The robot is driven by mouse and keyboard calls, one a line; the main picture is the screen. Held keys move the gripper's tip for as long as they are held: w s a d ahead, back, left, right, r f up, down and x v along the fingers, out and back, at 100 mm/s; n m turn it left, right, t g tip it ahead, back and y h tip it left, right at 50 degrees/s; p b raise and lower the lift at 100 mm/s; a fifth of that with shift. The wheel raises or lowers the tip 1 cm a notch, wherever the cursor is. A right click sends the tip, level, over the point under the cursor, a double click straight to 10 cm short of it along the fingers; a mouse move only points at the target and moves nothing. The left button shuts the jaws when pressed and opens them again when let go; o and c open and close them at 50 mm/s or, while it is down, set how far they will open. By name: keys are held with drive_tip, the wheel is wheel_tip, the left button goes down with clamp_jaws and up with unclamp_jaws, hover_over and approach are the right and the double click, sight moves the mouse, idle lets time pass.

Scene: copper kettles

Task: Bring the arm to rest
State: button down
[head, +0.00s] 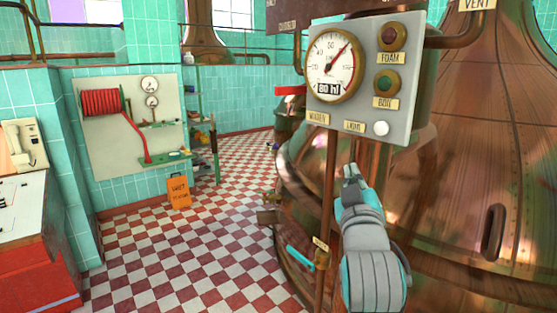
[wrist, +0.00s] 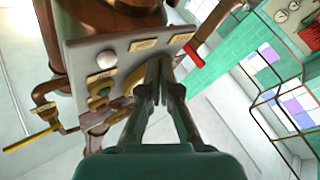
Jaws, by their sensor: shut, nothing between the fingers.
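My gripper (head: 352,178) is shut and empty, raised in front of the large copper kettle (head: 450,150) and below the gauge panel (head: 400,110). In the wrist view my gripper (wrist: 158,75) has its fingers together, pointing up past the panel (wrist: 90,50), which shows tilted. The fingers overlap part of the dial there. I cannot tell the exact gap between fingers and panel, but in the head view the fingertips are below its lower edge.
The panel carries a round dial (head: 331,65), a red lamp (head: 390,37), a green lamp (head: 387,82) and a white knob (head: 381,129). A red lever (head: 290,90) sticks out left of it. An orange sign (head: 179,191) stands on the checkered floor (head: 170,255), which is mostly clear.

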drive_tip(key=s+f+g+y, duration=0.1)
drive_tip(key=s+f, duration=0.2)
drive_tip(key=f, duration=0.7)
drive_tip(key=s+f+y, duration=0.1)
drive_tip(key=s+f, duration=0.2)
drive_tip(key=f, duration=0.7)
drive_tip(key=s+f+g+y, duration=0.1)
drive_tip(key=s+f+g, duration=0.1)
drive_tip(key=s+f, duration=1.1)
drive_tip(key=s+d+f+m+g, duration=0.1)
drive_tip(key=s+f, duration=0.4)
drive_tip(key=s, duration=0.4)
drive_tip(key=s+d+f+m+g, duration=0.1)
drive_tip(key=s+f, duration=0.3)
drive_tip(key=s, duration=0.4)
drive_tip(key=s+m+g, duration=0.1)
drive_tip(key=s, duration=1.4)
drive_tip(key=shift+s+r+m, duration=0.2)
drive_tip(key=shift+r+m, duration=0.05)
drive_tip(key=shift+m, duration=0.15)
drive_tip(key=shift+w+d, duration=0.1)
